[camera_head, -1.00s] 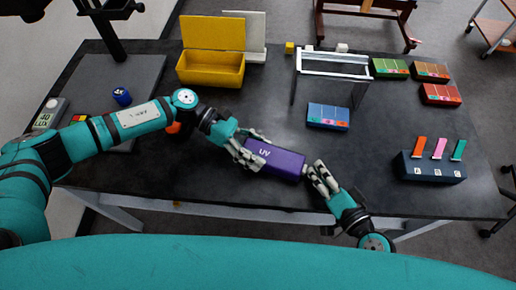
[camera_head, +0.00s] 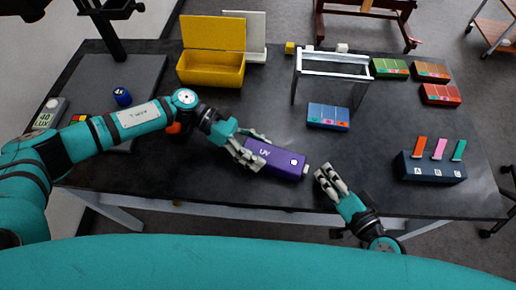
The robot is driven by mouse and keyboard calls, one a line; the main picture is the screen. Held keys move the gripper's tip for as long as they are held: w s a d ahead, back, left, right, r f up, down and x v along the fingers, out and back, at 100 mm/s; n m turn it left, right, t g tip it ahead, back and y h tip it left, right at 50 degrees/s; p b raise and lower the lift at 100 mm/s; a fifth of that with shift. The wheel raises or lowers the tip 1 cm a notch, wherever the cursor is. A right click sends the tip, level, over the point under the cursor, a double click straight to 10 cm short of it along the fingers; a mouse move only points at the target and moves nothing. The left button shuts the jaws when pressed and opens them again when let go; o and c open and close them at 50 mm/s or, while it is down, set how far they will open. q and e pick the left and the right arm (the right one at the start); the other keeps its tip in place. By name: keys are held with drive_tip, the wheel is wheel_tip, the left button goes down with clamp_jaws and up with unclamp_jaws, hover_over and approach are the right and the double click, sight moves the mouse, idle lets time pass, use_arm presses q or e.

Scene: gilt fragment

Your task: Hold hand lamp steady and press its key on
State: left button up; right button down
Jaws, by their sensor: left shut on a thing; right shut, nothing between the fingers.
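The hand lamp (camera_head: 272,157) is a purple block marked UV, lying over the front middle of the dark table. My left gripper (camera_head: 249,152) is shut on its left end. A round white spot shows on the lamp's top near its right end, and a small pale piece (camera_head: 306,169) sticks out at that end. I cannot tell which of these is the key. My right gripper (camera_head: 325,174) is shut and empty, just right of the lamp's right end, with a small gap between them.
The dark table (camera_head: 230,195) is clear in front of the lamp. A blue box (camera_head: 328,115) and a metal frame (camera_head: 333,65) stand behind it. A dark block with coloured tabs (camera_head: 431,167) is at right. An open yellow box (camera_head: 211,68) is at the back left.

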sight(346, 183)
use_arm(q)
drive_tip(key=shift+f, duration=0.1)
use_arm(e)
drive_tip(key=shift+s+d, duration=0.25)
drive_tip(key=shift+d, duration=0.5)
drive_tip(key=shift+s+d, duration=0.2)
drive_tip(key=shift+d, duration=0.6)
drive_tip(key=shift+s+d, duration=0.25)
drive_tip(key=shift+d, duration=0.5)
use_arm(q)
drive_tip(key=o, duration=0.9)
drive_tip(key=shift+o, duration=0.2)
